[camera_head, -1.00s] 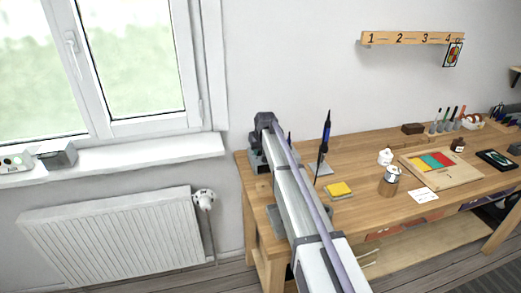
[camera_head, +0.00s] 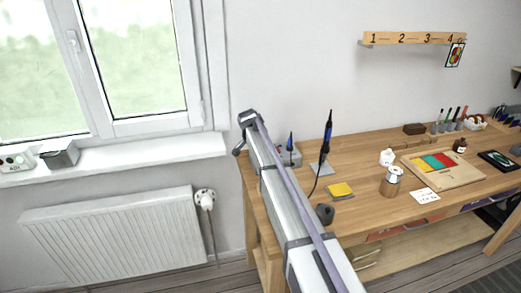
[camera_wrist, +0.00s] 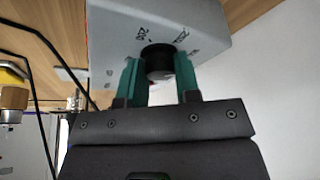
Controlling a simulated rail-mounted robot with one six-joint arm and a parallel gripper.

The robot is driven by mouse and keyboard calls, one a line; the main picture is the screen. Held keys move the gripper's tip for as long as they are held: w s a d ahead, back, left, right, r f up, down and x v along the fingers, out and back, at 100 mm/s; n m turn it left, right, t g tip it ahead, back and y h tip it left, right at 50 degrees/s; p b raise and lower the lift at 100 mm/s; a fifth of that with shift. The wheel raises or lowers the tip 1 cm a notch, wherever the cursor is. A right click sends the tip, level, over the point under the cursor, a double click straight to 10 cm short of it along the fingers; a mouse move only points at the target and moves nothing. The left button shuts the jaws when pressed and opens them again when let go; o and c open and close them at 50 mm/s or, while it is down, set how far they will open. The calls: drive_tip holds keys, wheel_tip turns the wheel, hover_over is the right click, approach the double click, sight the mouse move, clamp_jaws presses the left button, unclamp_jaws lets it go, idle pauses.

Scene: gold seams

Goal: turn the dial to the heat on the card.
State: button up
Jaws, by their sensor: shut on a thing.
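In the head view, the grey box (camera_head: 292,157) shows in part at the bench's left end, beside my arm; the dial and fingers are hidden there. A white card (camera_head: 425,196) with writing lies on the bench near its front edge; I cannot read it.
A blue soldering iron (camera_head: 326,135) stands upright in its holder, with a cable hanging by it. A yellow sponge (camera_head: 340,189) lies nearby. A radiator (camera_head: 115,232) is left of the bench.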

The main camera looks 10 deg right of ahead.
drive_tip(key=m, duration=0.2)
drive_tip(key=m+g+h, duration=0.1)
drive_tip(key=m, duration=0.1)
drive_tip(key=shift+w+m+g, duration=0.2)
drive_tip(key=shift+m+g, duration=0.1)
drive_tip(key=m+g, duration=0.1)
drive_tip(key=m, duration=0.3)
drive_tip(key=shift+m+g, duration=0.4)
drive_tip(key=o, duration=0.9)
drive_tip(key=p+v, duration=1)
drive_tip(key=v, duration=0.1)
drive_tip(key=shift+a+f, duration=0.1)
